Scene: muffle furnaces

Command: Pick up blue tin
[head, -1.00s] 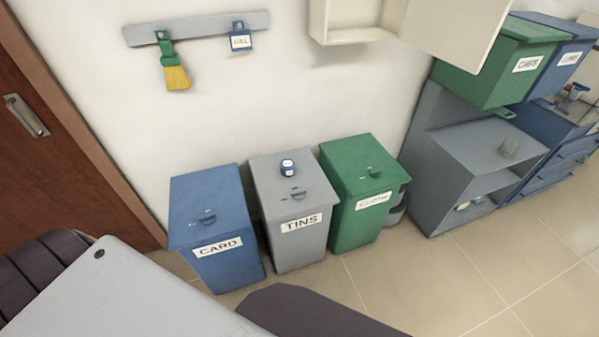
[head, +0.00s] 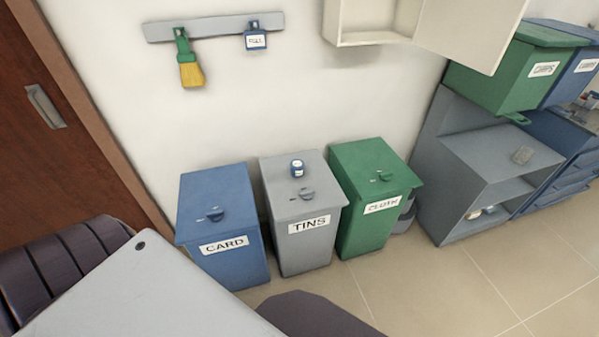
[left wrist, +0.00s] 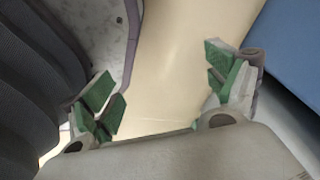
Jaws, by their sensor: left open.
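The blue tin (head: 297,168), small with a white label, stands on the lid of the grey bin marked TINS (head: 299,225) in the head view. My left gripper (left wrist: 160,85) shows only in the left wrist view, with its green-padded fingers apart and nothing between them. Bare beige floor shows beyond the fingers. The tin is not in the left wrist view. My right gripper is in neither view.
The blue CARD bin (head: 222,230) and the green CLOTH bin (head: 370,200) flank the grey bin. A brush (head: 189,64) and a blue tag-like item (head: 256,38) hang on the wall rail. A grey shelf unit (head: 480,175) stands right; floor in front is clear.

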